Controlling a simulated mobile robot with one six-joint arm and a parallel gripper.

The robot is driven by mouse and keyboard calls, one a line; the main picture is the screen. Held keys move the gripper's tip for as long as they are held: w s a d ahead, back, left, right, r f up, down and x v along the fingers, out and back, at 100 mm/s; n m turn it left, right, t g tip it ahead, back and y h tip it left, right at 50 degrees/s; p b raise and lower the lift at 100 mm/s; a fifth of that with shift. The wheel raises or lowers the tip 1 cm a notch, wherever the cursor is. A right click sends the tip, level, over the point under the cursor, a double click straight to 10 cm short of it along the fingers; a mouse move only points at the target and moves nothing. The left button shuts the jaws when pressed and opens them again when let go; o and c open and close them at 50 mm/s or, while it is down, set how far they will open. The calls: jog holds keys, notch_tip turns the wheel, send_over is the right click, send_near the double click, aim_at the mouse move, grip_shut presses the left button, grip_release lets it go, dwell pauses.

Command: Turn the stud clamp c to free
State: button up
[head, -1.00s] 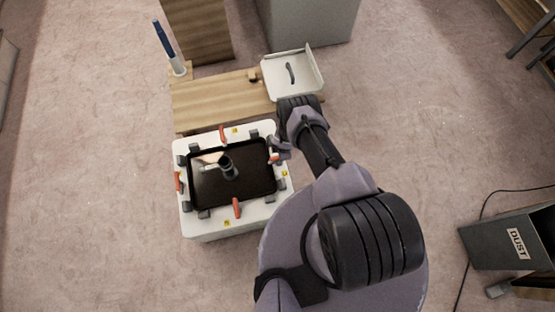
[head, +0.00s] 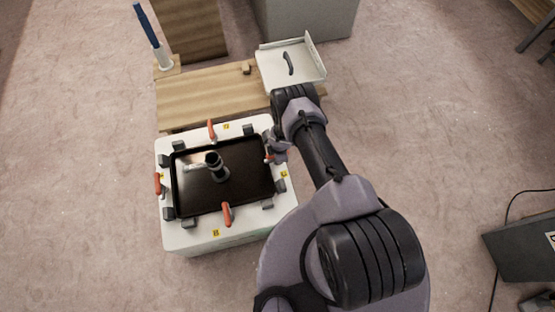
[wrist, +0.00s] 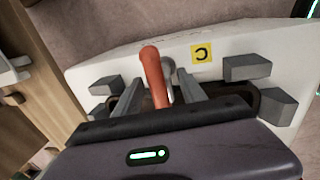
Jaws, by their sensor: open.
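Stud clamp c has an orange handle (wrist: 154,74) that rises between my gripper's fingers in the wrist view. A grey metal stud stands just beside the handle. The yellow label with the letter C (wrist: 202,52) is on the white box top behind it. My gripper (wrist: 158,98) is open, with one finger on each side of the handle. I cannot tell whether either finger touches it. In the head view my gripper (head: 276,148) is at the right edge of the white box (head: 192,238), and it mostly hides this clamp.
The box holds a dark framed panel (head: 240,190) with a black upright fitting (head: 215,165). Other orange clamp handles (head: 227,213) and grey blocks surround the panel. A wooden bench (head: 200,100) and a white tray (head: 300,72) lie behind. Open floor is at left.

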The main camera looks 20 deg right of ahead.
jog(key=shift+f, duration=0.1)
grip_shut()
dwell(0.4)
jog(key=m+p, duration=0.2)
jog(key=m, duration=0.1)
jog(key=shift+w+m+h+p, duration=0.1)
jog(key=shift+m+h+p, duration=0.2)
jog(key=shift+p, duration=0.05)
jog(key=m, duration=0.4)
jog(key=shift+a+m+g+h, duration=0.1)
jog(key=shift+m+g+h, duration=0.2)
jog(key=shift+h, duration=0.1)
jog(key=m+b, duration=0.1)
jog(key=m, duration=0.1)
jog(key=m+b, duration=0.1)
jog(key=m, duration=0.2)
jog(key=shift+w+f+g+h, duration=0.15)
jog(key=shift+g+h, duration=0.15)
jog(key=shift+g, duration=0.1)
jog(key=shift+m+g+b, duration=0.4)
jog(key=shift+m+b, duration=0.4)
jog(key=shift+m, duration=1.5)
